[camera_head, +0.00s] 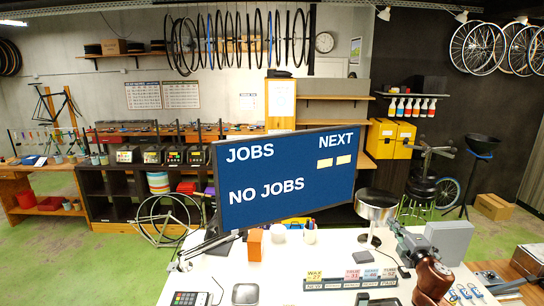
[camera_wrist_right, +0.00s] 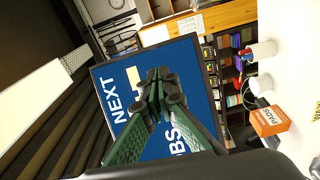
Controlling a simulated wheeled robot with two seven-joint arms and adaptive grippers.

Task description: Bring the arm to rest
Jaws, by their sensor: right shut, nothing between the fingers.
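My right gripper (camera_wrist_right: 158,90) shows in the wrist view with its dark green ribbed fingers brought together at the tips. Nothing is held between them. It is in front of the blue job screen (camera_wrist_right: 190,85), which looks turned on its side in that view and is partly hidden by the fingers. I cannot tell the distance between them. In the head view the screen (camera_head: 285,180) reads "JOBS", "NO JOBS" and "NEXT", with two pale cards under "NEXT". My left gripper is not in view.
The white worktop (camera_head: 290,265) carries an orange box (camera_head: 255,245), a small metal tray (camera_head: 245,294), labelled blocks (camera_head: 350,280) and a silver round-topped device (camera_head: 377,207). The worktop's middle has bare room.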

